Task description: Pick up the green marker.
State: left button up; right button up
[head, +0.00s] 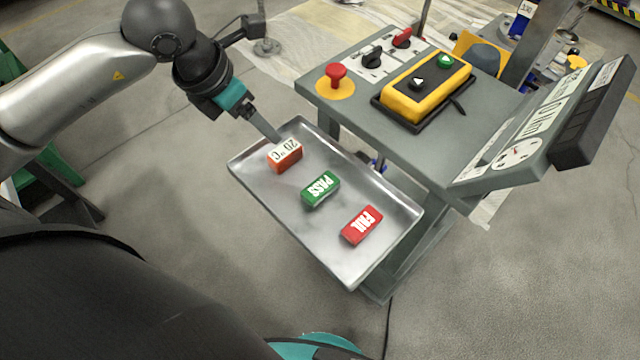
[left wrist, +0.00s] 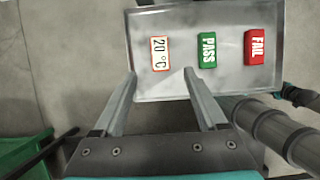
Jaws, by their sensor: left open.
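The green marker (head: 320,189), a small block reading PASS, lies in the middle of a metal tray (head: 250,178). It also shows in the left wrist view (left wrist: 207,50), just right of the line between my fingers. My left gripper (head: 270,133) is open and empty above the tray's far left side, close to the orange block. In the left wrist view its two fingers (left wrist: 160,74) point toward the tray, with the orange block ahead between them. The green marker is apart from the fingers. My right gripper is not in view.
An orange block (head: 285,158) labelled 20°C and a red FAIL block (head: 362,225) lie on either side of the green marker. A grey control console (head: 390,135) with a yellow button box (head: 425,87) and a red mushroom button (head: 336,76) stands behind the tray.

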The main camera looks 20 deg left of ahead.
pick_arm(q)
jog(key=shift+o, duration=0.3)
jog(key=w+d+r+g+y+p, duration=0.2)
jog(key=d+r+g, duration=0.2)
jog(key=d, duration=0.8)
send_over(326, 182)
jog(key=f, duration=1)
jog(key=shift+w+f+b, duration=0.15)
jog(key=shift+w+b, duration=0.2)
jog(key=f, duration=0.4)
jog(key=shift+s+f, duration=0.1)
jog(key=shift+s, duration=0.25)
jog(key=shift+f, duration=0.55)
jog(key=shift+c, duration=0.3)
